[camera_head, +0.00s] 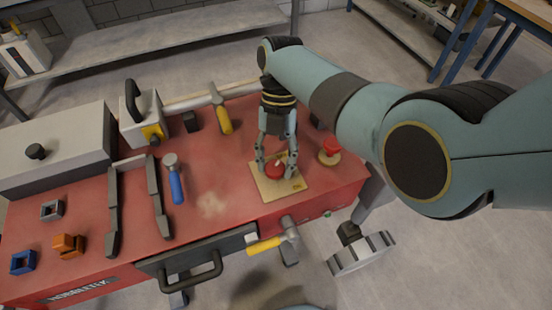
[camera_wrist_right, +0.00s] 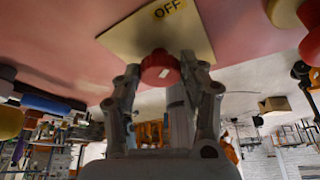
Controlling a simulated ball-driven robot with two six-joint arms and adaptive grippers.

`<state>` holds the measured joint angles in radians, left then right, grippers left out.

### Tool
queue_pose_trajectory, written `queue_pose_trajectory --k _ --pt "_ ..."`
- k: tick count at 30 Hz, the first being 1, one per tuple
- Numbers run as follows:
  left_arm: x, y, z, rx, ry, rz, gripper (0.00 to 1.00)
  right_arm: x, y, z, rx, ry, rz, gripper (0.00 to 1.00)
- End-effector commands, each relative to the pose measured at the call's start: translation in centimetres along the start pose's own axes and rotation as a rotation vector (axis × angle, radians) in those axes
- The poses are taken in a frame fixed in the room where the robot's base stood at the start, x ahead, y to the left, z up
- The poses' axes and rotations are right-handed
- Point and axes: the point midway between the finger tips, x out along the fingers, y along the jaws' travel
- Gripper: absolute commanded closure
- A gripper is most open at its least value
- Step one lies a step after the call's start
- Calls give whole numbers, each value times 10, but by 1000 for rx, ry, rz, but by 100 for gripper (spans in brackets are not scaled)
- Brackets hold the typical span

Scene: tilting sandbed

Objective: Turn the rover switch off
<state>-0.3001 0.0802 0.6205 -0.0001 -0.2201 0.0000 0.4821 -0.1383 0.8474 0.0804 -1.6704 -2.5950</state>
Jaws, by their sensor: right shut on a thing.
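The rover switch is a red knob (camera_head: 274,173) on a flat beige plate (camera_head: 292,191) at the right of the red workbench top. My right gripper (camera_head: 276,165) comes down from above with its fingers on either side of the knob, shut on it. The right wrist view shows the knob (camera_wrist_right: 160,66) with a small white mark between the fingertips (camera_wrist_right: 161,76). The plate (camera_wrist_right: 140,36) carries a yellow "OFF" label there. Which way the knob points is hard to tell. My left gripper is in neither view.
A red button (camera_head: 331,147) on a round base stands close right of the plate. A yellow-handled hammer (camera_head: 221,112) lies behind left, a blue-handled hammer (camera_head: 174,182) farther left. Another hammer (camera_head: 270,242) is at the front edge. Bare red top lies left of the plate.

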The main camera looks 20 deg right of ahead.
Motion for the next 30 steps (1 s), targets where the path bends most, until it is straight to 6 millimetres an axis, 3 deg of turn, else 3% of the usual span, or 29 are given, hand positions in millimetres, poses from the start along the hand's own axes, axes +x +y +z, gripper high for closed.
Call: queue_pose_trajectory --k 9,24,25,30 --pt "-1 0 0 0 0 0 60 0 1 0 -99 0 -41 91" --pt "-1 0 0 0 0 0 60 1 0 0 -115 0 -48 91" --pt "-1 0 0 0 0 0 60 1 0 0 -115 0 -48 58" --pt "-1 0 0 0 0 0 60 1 0 0 -115 0 -48 35"
